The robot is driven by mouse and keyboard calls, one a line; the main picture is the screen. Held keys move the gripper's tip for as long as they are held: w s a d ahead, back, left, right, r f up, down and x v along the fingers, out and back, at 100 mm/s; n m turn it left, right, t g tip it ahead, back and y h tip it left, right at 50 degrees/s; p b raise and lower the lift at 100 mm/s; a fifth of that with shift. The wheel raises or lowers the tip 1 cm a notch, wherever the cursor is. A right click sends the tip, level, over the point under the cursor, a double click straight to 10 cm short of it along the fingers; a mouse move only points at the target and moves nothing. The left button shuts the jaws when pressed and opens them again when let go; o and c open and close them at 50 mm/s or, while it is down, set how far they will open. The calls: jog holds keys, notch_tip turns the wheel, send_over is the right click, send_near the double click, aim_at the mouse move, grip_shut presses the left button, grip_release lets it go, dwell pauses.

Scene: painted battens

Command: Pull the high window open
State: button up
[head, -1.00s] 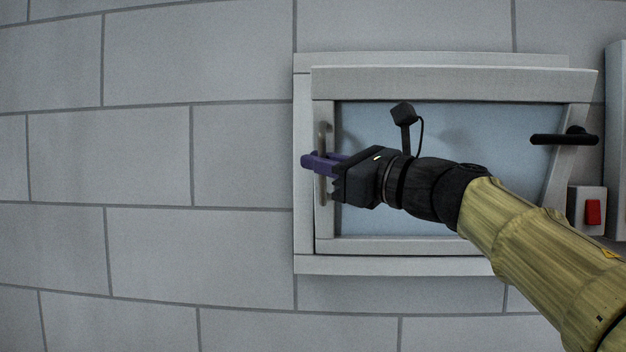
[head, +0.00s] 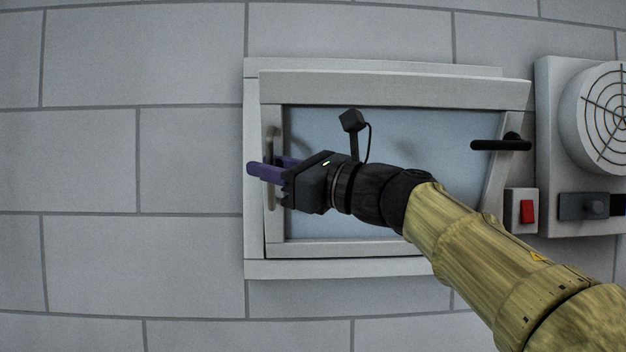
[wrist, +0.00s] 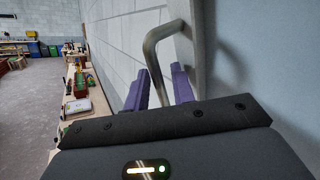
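The high window's pale sash (head: 400,88) stands tilted out of its white frame (head: 375,268) at the top right. A curved metal handle (head: 271,140) runs vertically on its left side and also shows in the wrist view (wrist: 155,44). My gripper (head: 268,168) is at the handle, with its purple fingers on either side of the bar. In the wrist view the fingers (wrist: 160,85) stand apart, with the bar between them and a little room showing. The gripper looks open; contact is hard to tell. A black lever (head: 500,145) sits on the sash's right side.
Right of the window are a red switch (head: 527,211) and a panel with a round grille (head: 605,115). Block wall (head: 90,160) lies to the left. The wrist view shows a long bench (wrist: 80,110) with items along the wall and open floor (wrist: 35,100) beside it.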

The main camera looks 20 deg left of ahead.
jog(key=b+v, duration=0.6)
jog(key=v, duration=1.1)
jog(key=shift+w, duration=0.1)
